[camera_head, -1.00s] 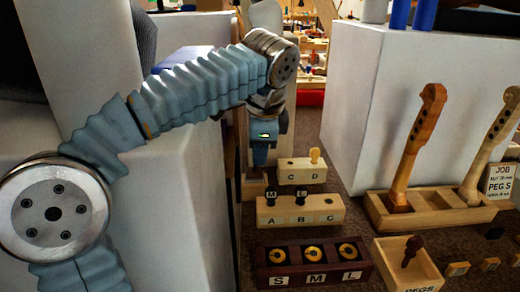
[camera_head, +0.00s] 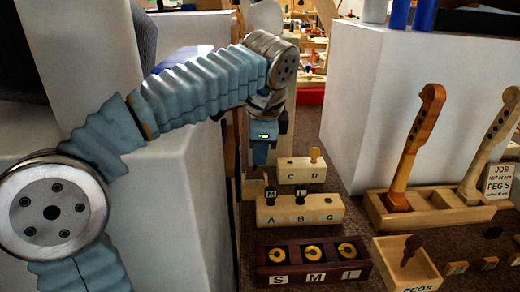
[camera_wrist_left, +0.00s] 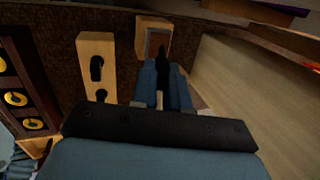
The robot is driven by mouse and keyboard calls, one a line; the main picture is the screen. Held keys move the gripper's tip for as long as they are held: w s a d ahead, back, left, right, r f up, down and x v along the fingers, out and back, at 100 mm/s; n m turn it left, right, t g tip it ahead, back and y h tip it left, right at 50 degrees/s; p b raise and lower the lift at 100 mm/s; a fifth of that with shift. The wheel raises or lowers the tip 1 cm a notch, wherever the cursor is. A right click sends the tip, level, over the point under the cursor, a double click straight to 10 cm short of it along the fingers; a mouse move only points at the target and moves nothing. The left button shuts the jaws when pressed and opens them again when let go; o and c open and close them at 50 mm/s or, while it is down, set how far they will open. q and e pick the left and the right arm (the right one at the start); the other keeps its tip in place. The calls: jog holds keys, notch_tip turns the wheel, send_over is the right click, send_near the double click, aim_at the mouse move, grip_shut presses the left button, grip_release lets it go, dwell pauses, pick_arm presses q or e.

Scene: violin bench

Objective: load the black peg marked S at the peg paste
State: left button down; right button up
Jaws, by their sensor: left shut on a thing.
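My left gripper (camera_head: 262,160) hangs low at the back left, just behind the A B C block. In the left wrist view its fingers (camera_wrist_left: 163,82) are shut on a slim black peg (camera_wrist_left: 162,57), which points away from the palm. No letter on this peg can be read. The peg's far end is at a small wooden block with a reddish-brown top (camera_wrist_left: 155,42), apparently the peg paste; I cannot tell whether they touch. This block shows partly in the head view (camera_head: 254,186), left of the A B C block. My right gripper is out of view.
The A B C block (camera_head: 315,207) holds black pegs marked M (camera_head: 270,194) and L (camera_head: 301,195). Behind it stands the C D block (camera_head: 294,173). In front are the dark S M L tray (camera_head: 332,271) and the PEGS box (camera_head: 418,272). Violin necks stand right.

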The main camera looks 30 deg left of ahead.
pick_arm(q)
notch_tip(320, 180, up, 2)
jog(key=p, duration=0.2)
jog(key=shift+r+p, duration=0.2)
jog(key=shift+p, duration=0.15)
notch_tip(320, 180, up, 2)
jog(key=shift+p, duration=0.5)
jog(key=shift+r, duration=1.25)
